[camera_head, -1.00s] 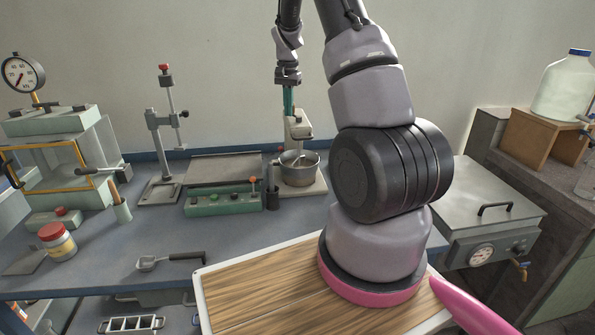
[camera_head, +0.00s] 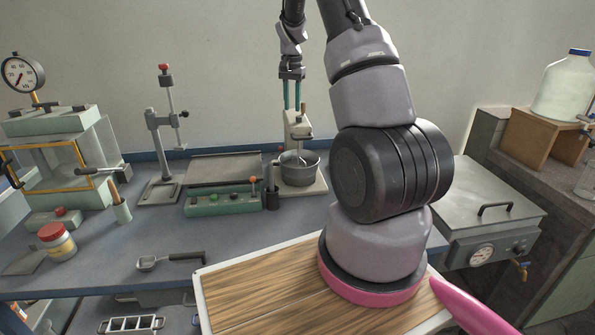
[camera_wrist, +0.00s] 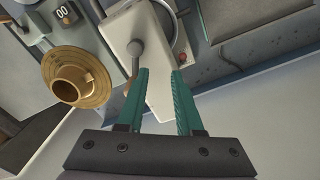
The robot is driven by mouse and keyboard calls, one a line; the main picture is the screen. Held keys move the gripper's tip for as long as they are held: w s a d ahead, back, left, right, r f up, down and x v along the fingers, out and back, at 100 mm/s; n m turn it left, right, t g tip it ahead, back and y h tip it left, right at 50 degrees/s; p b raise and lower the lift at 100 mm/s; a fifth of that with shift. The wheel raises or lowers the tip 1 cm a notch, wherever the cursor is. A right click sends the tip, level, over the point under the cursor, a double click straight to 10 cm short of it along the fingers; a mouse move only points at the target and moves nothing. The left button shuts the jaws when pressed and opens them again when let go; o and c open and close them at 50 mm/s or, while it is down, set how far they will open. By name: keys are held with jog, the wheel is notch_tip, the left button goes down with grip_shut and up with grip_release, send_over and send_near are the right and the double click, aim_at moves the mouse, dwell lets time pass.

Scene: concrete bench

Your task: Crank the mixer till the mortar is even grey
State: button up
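The mixer (camera_head: 298,126) has a cream head over a grey metal bowl (camera_head: 299,174) on a pale base at the back of the bench. In the wrist view its pale body (camera_wrist: 150,50) lies below my fingers, with a grey crank (camera_wrist: 136,50) that has a round hub and a short rod. My gripper (camera_head: 292,106) hangs just above the mixer head with its teal fingers apart. In the wrist view my gripper (camera_wrist: 160,71) is open and empty; the crank rod ends by the left fingertip, outside the gap. The mortar's colour cannot be made out.
A stand with a red knob (camera_head: 163,130) is farther left. A brass round piece (camera_wrist: 76,80) shows in the wrist view. A scoop (camera_head: 170,260) lies on clear bench in front.

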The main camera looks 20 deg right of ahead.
notch_tip(320, 180, up, 16)
jog(key=shift+r, duration=0.2)
dwell(0.6)
jog(key=shift+s, duration=0.1)
dwell(0.3)
